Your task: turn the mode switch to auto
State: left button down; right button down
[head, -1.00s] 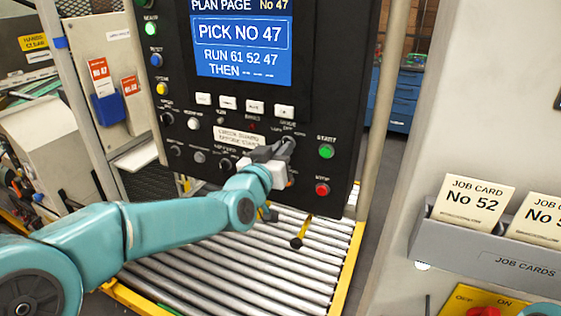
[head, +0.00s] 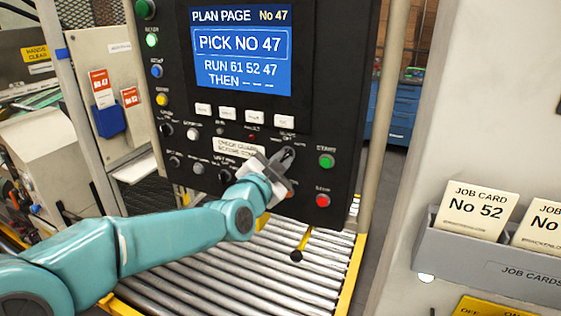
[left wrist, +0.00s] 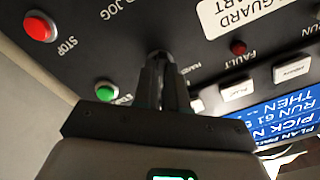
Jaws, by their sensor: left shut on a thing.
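The mode switch (head: 289,153) is a dark knob low on the black control panel (head: 345,110), left of the green start button (head: 327,161). Small labels stand around it; its exact pointing direction is hard to tell because the jaws cover it. My left gripper (head: 281,162) is shut on this knob, with the jaws tilted against the panel face. In the left wrist view the two fingers (left wrist: 160,78) are close together around the dark knob (left wrist: 160,54), most of which they hide. My right gripper is not in view.
The red stop button (head: 323,200) is below the start button. Several other knobs and lamps sit left of my gripper. A display (head: 241,50) shows pick no 47. A roller conveyor (head: 205,270) lies below, and a job card rack (head: 490,262) is at right.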

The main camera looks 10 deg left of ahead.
pick_arm(q)
jog(key=shift+f+m, duration=0.1)
jog(key=shift+m, duration=0.5)
jog(key=c, duration=1.4)
grip_release()
jog(key=shift+o, duration=1.1)
jog(key=shift+w+a, duration=0.1)
jog(key=shift+w, duration=0.1)
jog(key=s+a+b, duration=0.3)
jog(key=s, duration=1.3)
jog(key=shift+s, duration=0.1)
